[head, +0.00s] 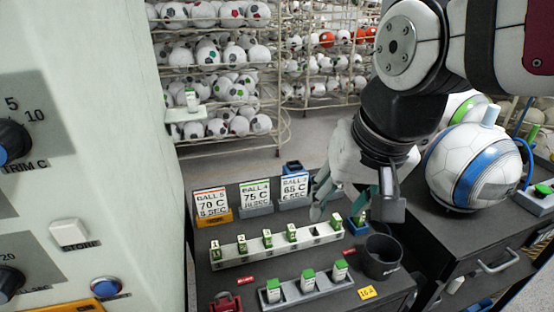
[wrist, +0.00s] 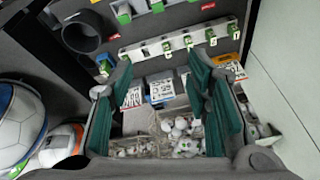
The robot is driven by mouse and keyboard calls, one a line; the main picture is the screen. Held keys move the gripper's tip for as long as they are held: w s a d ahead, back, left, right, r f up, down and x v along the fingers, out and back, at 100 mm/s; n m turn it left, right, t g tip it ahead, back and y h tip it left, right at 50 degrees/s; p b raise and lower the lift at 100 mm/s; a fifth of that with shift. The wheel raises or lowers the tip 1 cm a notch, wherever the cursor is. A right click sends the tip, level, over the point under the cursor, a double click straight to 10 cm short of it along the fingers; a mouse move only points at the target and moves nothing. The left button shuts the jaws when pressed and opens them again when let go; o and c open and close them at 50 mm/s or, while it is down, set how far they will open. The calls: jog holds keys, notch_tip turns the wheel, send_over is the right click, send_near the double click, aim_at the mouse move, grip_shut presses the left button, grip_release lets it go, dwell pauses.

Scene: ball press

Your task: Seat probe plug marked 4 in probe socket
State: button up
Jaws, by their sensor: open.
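A black cup (head: 381,258) stands close to the holder. A front tray (head: 290,298) carries green-topped blocks. Cards (head: 255,196) stand behind the rack. A white-and-blue ball (head: 468,165) sits right, near a green-topped box (head: 543,190). A pale control panel (head: 130,150) rises at left.

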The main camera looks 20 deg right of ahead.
jog(key=s+n+t, duration=0.1)
jog(key=s+n, duration=0.2)
jog(key=s, duration=0.1)
jog(key=shift+d, duration=0.1)
dwell(0.8)
